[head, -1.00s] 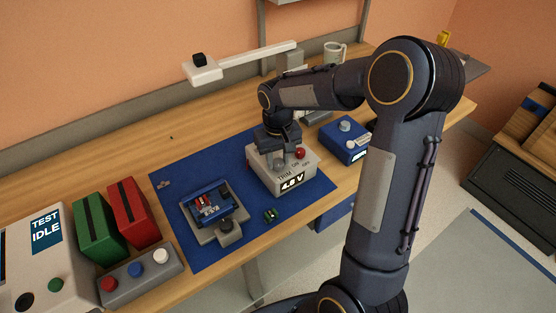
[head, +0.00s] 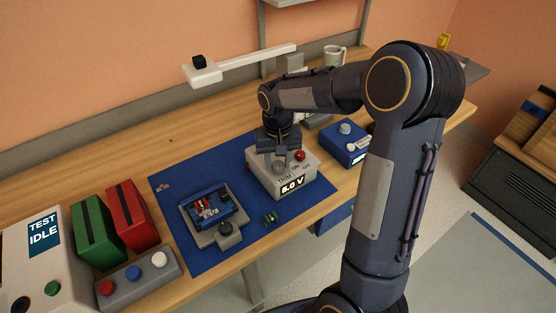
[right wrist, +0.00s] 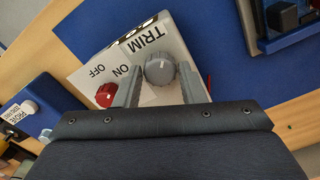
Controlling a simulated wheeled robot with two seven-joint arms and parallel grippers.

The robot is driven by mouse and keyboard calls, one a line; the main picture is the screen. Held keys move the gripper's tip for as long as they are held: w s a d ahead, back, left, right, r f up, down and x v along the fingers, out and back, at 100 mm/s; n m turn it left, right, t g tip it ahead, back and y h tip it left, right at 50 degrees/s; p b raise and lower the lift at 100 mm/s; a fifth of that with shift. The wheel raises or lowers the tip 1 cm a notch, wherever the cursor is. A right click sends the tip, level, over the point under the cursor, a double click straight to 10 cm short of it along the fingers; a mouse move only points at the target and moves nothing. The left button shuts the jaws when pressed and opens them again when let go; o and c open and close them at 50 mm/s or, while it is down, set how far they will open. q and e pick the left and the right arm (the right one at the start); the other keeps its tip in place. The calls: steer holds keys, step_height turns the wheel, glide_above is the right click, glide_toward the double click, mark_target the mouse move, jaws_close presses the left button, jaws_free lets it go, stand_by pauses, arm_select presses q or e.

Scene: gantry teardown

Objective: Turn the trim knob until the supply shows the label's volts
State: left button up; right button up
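The white power supply (head: 312,167) stands on the blue mat, and its display (head: 292,186) seems to read 5.0 V. In the right wrist view its grey trim knob (right wrist: 159,70) shows beside the word TRIM, with a red on/off knob (right wrist: 106,95) next to it. My right gripper (head: 279,163) is over the trim knob. In the right wrist view its fingers (right wrist: 161,75) stand on either side of the knob, with a small gap showing, so it looks open. A blue board (head: 207,208) sits in a grey holder; its label is too small to read. My left gripper is out of view.
A blue box with a grey knob (head: 345,143) stands right of the supply. Green (head: 97,232) and red (head: 131,213) bins, a button box (head: 138,276) and a tester (head: 38,275) stand at left.

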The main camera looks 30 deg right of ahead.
mark_target(278, 164)
steer(key=o, duration=0.3)
step_height(278, 164, up, 7)
steer(key=shift+r, duration=0.4)
stand_by(0.5)
